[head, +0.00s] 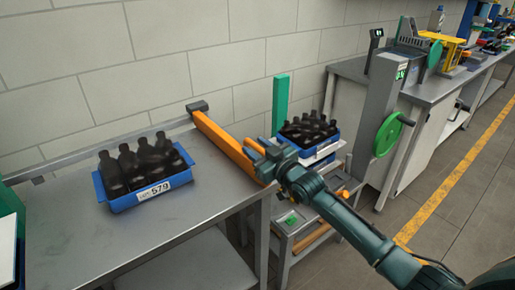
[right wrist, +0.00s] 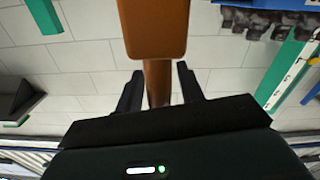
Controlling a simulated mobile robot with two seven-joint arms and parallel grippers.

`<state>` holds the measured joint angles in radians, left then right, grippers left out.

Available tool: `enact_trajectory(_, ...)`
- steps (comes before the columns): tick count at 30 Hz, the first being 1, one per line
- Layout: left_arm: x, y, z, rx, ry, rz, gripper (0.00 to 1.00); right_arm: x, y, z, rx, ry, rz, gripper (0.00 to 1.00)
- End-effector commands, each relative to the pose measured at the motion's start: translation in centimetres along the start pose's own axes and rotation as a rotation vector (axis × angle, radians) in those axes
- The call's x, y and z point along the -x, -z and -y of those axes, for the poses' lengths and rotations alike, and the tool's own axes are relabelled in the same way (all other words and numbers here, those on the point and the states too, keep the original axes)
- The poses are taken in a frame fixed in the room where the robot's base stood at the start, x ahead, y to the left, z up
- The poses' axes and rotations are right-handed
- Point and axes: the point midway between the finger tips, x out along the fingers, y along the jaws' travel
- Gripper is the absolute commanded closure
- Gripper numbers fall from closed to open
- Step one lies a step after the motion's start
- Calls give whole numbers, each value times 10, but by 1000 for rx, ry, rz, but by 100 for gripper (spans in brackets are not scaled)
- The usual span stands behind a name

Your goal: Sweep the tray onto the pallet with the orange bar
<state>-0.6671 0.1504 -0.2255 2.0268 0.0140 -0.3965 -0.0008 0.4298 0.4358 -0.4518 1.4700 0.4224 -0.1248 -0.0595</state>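A blue tray (head: 122,201) with several dark bottles (head: 140,165) and a label reading 579 sits on the left grey table. The orange bar (head: 222,140) lies along the table's right end, to the right of the tray and apart from it. My right gripper (head: 262,160) is at the bar's near end. In the right wrist view, the open fingers (right wrist: 160,82) stand either side of the bar's narrow brown handle (right wrist: 158,95), with gaps showing. Below the wide bar end (right wrist: 155,28) the handle is partly hidden. I cannot tell which surface is the pallet. My left gripper is not in view.
A second blue tray (head: 325,151) of bottles stands beyond the bar, on a lower grey stand (head: 285,222) with orange parts. A green post (head: 281,100) rises behind it. A workbench with a green wheel (head: 387,134) is at right. The table's front is clear.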

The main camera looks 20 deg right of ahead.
Motion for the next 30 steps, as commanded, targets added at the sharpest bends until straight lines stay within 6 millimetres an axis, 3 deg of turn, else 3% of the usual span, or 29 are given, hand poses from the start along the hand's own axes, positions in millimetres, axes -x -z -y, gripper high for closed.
enact_trajectory(3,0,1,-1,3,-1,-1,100,0,0,0,0,0,0,64)
enact_trajectory(16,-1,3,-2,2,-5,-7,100,0,0,0,1,-1,0,99)
enact_trajectory(30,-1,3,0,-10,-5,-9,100,-2,0,0,2,-2,0,100)
